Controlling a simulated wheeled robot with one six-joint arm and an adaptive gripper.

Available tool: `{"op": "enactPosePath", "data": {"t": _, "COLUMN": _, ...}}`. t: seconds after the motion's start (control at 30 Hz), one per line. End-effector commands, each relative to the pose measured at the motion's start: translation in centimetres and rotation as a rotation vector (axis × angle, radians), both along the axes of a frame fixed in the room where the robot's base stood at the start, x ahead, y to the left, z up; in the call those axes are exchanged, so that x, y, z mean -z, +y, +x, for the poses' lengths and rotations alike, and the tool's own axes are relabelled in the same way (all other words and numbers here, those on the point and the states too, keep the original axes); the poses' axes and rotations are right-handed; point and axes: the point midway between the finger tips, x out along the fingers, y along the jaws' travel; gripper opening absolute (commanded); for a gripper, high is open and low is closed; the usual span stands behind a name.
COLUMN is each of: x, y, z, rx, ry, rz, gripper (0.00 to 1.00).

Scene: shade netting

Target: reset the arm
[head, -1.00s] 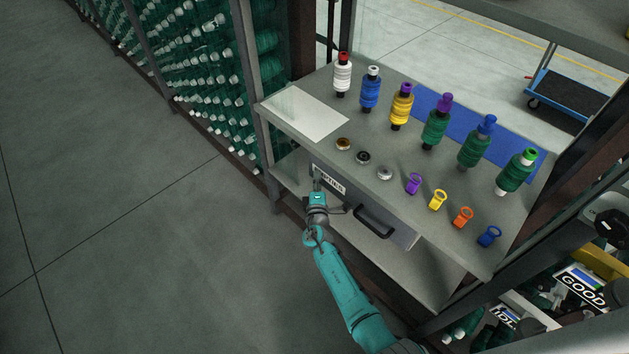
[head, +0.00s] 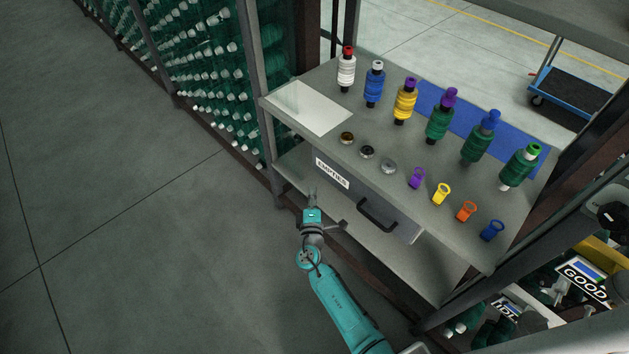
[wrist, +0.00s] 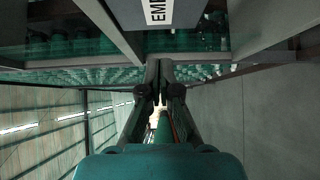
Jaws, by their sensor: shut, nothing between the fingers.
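My teal arm reaches up from the bottom of the head view. My gripper (head: 312,195) is shut and empty, in front of the lower left of the workbench. It is apart from the grey drawer (head: 345,192) labelled EMPTIES, which has a dark handle and hangs under the bench top. In the wrist view my gripper (wrist: 160,72) points ahead with its fingers together, and the drawer label (wrist: 158,12) shows above it.
The bench top (head: 330,128) holds several thread spools, small rings and clips, a white sheet (head: 308,108) and a blue mat (head: 455,115). A spool rack (head: 215,75) stands at left. Bins sit at lower right. A blue cart (head: 570,95) stands behind. The floor at left is clear.

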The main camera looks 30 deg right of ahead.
Motion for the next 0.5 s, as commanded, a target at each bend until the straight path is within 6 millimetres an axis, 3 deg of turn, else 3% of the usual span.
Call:
{"op": "enactPosePath", "data": {"t": 0.2, "x": 0.1, "y": 1.6, "z": -2.8, "rx": -0.003, "ry": 0.001, "rz": 0.0, "gripper": 0.0}}
{"op": "enactPosePath", "data": {"t": 0.5, "x": 0.0, "y": 2.0, "z": -3.8, "rx": -0.002, "ry": 0.001, "rz": 0.0, "gripper": 0.0}}
